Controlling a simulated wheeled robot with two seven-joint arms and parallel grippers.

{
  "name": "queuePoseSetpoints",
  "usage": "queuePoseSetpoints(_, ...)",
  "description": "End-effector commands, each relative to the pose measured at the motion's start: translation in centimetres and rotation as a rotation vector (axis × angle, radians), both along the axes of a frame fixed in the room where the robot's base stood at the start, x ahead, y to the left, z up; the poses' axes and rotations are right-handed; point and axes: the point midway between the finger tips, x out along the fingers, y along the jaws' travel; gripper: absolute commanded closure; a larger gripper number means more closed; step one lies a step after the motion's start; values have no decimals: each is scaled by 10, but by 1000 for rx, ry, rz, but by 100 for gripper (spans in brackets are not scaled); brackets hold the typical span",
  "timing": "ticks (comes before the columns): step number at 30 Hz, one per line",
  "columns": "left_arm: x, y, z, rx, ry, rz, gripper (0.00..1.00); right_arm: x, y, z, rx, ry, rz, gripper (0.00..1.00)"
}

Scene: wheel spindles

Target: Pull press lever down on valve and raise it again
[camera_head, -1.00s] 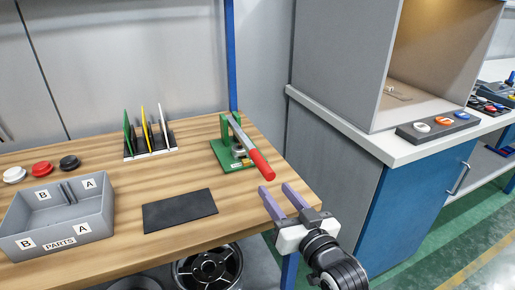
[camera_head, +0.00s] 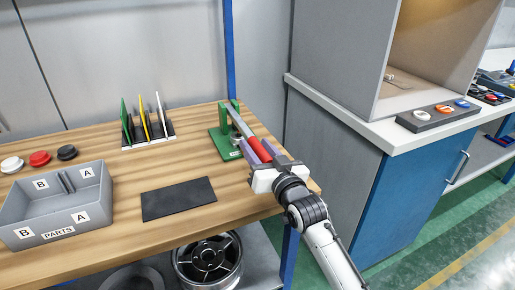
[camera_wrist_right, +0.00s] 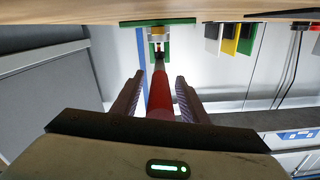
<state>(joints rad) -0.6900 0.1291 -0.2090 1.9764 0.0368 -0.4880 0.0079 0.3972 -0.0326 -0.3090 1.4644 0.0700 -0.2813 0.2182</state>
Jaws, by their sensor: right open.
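The green press (camera_head: 222,142) stands at the right end of the wooden workbench. Its grey lever arm ends in a red handle (camera_head: 258,149) that points toward the front right. My right gripper (camera_head: 259,150) is at the red handle with its purple fingers on either side of it. In the right wrist view the red handle (camera_wrist_right: 160,98) lies between the two open fingers (camera_wrist_right: 160,95), with gaps visible on both sides. The valve under the press is mostly hidden in the head view. My left gripper is not in view.
A grey parts bin (camera_head: 58,214) and a dark mat (camera_head: 178,198) lie on the bench. A rack with coloured plates (camera_head: 148,135) stands behind. A grey cabinet with a blue door (camera_head: 410,190) is on the right. A wheel (camera_head: 209,262) sits below the bench.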

Motion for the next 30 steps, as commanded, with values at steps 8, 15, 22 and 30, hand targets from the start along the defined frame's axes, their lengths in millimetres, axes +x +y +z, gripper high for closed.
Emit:
queuePoseSetpoints(8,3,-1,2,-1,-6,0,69,0,0,0,0,0,0,82)
queuePoseSetpoints(15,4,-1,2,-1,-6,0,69,0,0,0,0,0,0,100)
queuePoseSetpoints(22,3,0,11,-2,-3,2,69,0,0,8,-5,15,0,100)
queuePoseSetpoints(30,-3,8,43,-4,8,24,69,1,0,35,-31,95,0,100)
